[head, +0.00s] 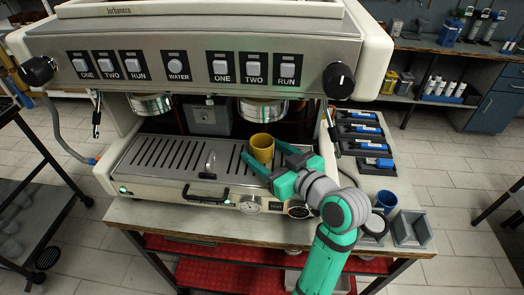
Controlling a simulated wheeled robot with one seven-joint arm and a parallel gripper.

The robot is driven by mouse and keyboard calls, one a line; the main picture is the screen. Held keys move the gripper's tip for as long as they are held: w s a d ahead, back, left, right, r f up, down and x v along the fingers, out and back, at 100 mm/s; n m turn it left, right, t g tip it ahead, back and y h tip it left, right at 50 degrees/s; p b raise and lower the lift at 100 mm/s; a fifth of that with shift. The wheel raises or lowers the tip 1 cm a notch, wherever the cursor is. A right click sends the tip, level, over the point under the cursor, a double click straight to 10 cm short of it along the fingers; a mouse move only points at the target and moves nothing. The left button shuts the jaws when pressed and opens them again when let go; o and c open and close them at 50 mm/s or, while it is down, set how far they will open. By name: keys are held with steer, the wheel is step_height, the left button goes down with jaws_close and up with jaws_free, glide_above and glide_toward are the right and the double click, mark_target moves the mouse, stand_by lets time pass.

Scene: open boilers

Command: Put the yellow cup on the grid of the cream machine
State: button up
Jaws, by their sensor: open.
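The cream machine (188,55) stands on a table in the middle of the head view. Its metal grid (165,152) has dark slots and sits below the two group heads. The yellow cup (262,149) stands upright on the right part of the grid, under the right group head. My gripper (264,160) comes from the lower right, with its green fingers spread to either side of the cup. The near finger reaches past the cup's lower front, and the far finger is partly behind it. Whether either finger touches the cup cannot be seen.
A blue cup (386,201) and grey containers (410,229) stand on the table at the right. Dark trays with blue items (362,130) lie behind them. A steam wand (97,118) hangs at the machine's left. The grid's left part is mostly clear.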

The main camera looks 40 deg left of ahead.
steer(key=v, duration=1)
steer(key=shift+d, duration=0.15)
steer(key=shift+s+d+r, duration=0.15)
steer(key=shift+s+d, duration=0.05)
steer(key=shift+d, duration=0.2)
